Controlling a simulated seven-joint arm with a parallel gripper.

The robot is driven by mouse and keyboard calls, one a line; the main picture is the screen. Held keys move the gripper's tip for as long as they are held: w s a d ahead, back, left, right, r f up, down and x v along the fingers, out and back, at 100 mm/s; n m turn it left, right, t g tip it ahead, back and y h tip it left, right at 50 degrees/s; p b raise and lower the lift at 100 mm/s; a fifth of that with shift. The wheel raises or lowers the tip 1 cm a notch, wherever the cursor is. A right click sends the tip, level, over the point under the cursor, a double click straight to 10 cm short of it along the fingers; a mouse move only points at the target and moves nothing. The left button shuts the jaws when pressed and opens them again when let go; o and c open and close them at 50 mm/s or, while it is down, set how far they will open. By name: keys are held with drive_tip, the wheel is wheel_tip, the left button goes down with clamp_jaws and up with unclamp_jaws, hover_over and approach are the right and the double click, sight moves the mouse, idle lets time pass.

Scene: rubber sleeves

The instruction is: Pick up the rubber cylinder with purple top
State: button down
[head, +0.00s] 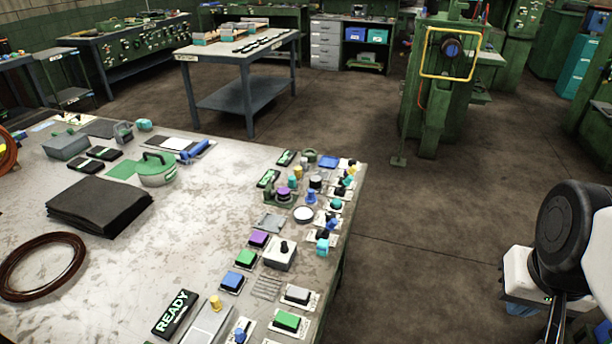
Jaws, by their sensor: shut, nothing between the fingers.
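A small dark cylinder with a purple top (283,191) stands among small parts near the right side of the grey worktable (215,215). It appears to sit in or beside a dark green fixture, and its lower part is hard to make out. Part of my arm shows at the right edge, away from the table and over the floor. I cannot make out my gripper's fingers in this view.
Several knobs, buttons and small cylinders crowd closely around the purple-topped cylinder. A grey box with a black knob (280,254) stands in front of it. A black stack of sheets (100,205) and a brown ring (42,266) lie left. The table's middle is mostly clear.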

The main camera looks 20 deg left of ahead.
drive_tip(key=c, duration=1.8)
unclamp_jaws()
drive_tip(key=o, duration=1.4)
drive_tip(key=shift+o, duration=0.2)
drive_tip(key=w+a+r+n, duration=0.1)
drive_tip(key=w+a+n, duration=0.25)
drive_tip(key=w, duration=0.55)
drive_tip(key=w+a+r+n, duration=0.2)
drive_tip(key=w+a, duration=0.3)
drive_tip(key=w, duration=0.4)
drive_tip(key=n+g, duration=0.3)
drive_tip(key=n, duration=1)
hover_over(283, 191)
drive_tip(key=shift+m, duration=0.25)
drive_tip(key=f, duration=2.4)
drive_tip(key=shift+d+f, duration=0.25)
drive_tip(key=shift+a+f, duration=0.25)
drive_tip(key=shift+a, duration=0.05)
